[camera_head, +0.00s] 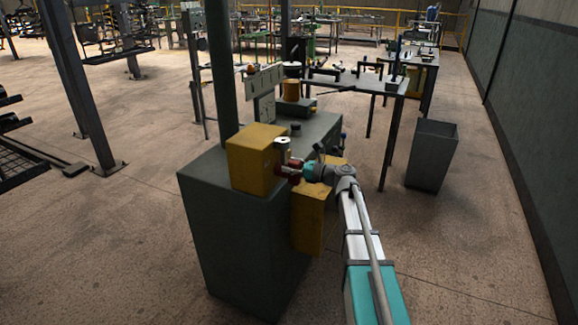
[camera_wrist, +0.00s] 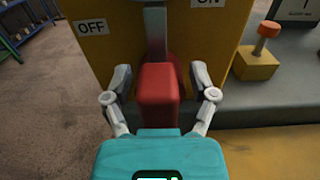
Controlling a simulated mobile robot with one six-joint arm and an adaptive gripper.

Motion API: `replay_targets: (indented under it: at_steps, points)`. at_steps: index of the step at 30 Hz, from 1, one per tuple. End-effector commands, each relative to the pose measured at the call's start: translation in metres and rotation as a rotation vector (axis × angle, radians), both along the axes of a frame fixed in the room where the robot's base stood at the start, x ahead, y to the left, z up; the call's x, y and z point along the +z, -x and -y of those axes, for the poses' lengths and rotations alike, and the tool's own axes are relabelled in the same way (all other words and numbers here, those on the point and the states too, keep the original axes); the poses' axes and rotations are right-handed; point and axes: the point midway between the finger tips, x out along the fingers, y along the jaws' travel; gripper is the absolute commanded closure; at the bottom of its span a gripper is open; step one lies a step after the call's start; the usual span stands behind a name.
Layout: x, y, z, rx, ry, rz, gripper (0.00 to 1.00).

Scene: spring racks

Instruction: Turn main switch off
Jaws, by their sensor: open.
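The main switch is a yellow box (camera_head: 252,160) on top of a dark green cabinet; it fills the upper middle of the wrist view (camera_wrist: 110,57). Its lever has a grey metal shaft (camera_wrist: 156,35) and a red handle (camera_wrist: 158,95) pointing towards me. An OFF label (camera_wrist: 91,28) is on the left of the box face and an ON label (camera_wrist: 208,3) is on the right, partly cut off. My gripper (camera_wrist: 160,78) is open, one finger on each side of the red handle, with small gaps visible. In the head view my gripper (camera_head: 296,171) is close to the box's right side.
The dark green cabinet (camera_head: 225,235) carries another yellow box (camera_head: 310,215) on its side, below my gripper. A small yellow block with an orange knob (camera_wrist: 266,37) stands right of the switch. A grey bin (camera_head: 431,155) and work table (camera_head: 350,80) stand behind. The right floor is clear.

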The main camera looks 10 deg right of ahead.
Motion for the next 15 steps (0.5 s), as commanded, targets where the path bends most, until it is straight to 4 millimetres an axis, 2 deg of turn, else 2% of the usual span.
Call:
replay_targets:
  at_steps: [1, 2, 12, 15]
  points:
    - [0.0000, 0.0001, 0.0001, 0.000, 0.000, 0.000, 0.31]
    - [0.0000, 0.0001, 0.0002, 0.000, 0.000, 0.000, 0.37]
    - [-0.0004, -0.0001, 0.0006, 0.000, 0.001, 0.000, 1.00]
    - [-0.0008, 0.0000, 0.0006, -0.001, 0.003, -0.001, 1.00]
